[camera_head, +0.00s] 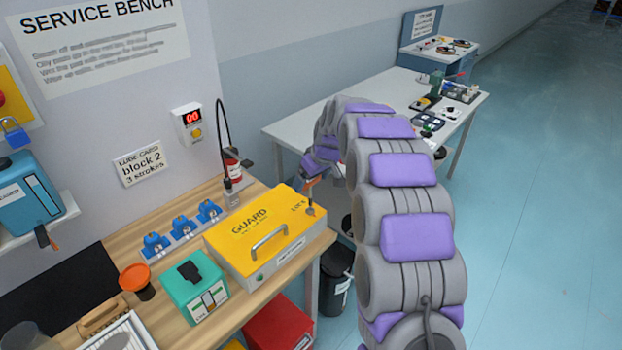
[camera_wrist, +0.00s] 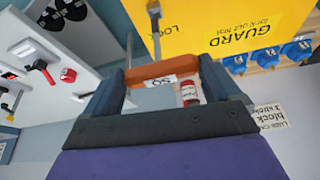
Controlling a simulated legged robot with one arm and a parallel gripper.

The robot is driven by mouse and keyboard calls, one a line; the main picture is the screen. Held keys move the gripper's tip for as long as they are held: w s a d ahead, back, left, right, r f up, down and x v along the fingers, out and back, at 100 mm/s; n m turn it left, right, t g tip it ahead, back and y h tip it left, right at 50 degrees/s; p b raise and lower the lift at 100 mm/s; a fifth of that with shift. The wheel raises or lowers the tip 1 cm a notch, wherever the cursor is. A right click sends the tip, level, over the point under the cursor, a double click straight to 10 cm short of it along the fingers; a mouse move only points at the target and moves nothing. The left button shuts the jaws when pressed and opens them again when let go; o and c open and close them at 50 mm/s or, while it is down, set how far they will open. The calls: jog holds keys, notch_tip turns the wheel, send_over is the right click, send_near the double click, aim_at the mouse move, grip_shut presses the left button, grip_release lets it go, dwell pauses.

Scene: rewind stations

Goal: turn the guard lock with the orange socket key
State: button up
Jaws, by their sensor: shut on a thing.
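My gripper (camera_wrist: 160,76) is shut on the orange handle of the socket key (camera_wrist: 146,80), one finger at each end of the handle. A white tag shows on the handle. The key's thin shaft (camera_wrist: 156,38) runs away from the jaws toward the yellow guard (camera_wrist: 215,25). In the head view the key (camera_head: 310,184) stands above the guard (camera_head: 240,230), its shaft reaching down to the lock spot (camera_head: 310,211) by the word LOCK at the far right corner. I cannot tell whether the socket is fully seated. The arm partly hides my gripper (camera_head: 318,165).
A metal handle (camera_head: 269,243) rises from the guard's top. Blue fittings (camera_head: 182,227) stand left of it, with a teal box (camera_head: 193,287) in front. A grease can (camera_head: 232,163) and hose fitting (camera_head: 231,192) stand behind. A white table (camera_head: 385,98) is further back.

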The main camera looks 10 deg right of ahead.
aim_at(310, 192)
jog(key=shift+d+f, duration=0.1)
jog(key=shift+d, duration=0.45)
jog(key=shift+a+f, duration=0.5)
jog(key=shift+a, duration=0.2)
jog(key=shift+d, duration=0.3)
jog(key=shift+a, duration=0.35)
jog(key=shift+f+b, duration=0.3)
jog(key=shift+f, duration=0.6)
dwell(0.5)
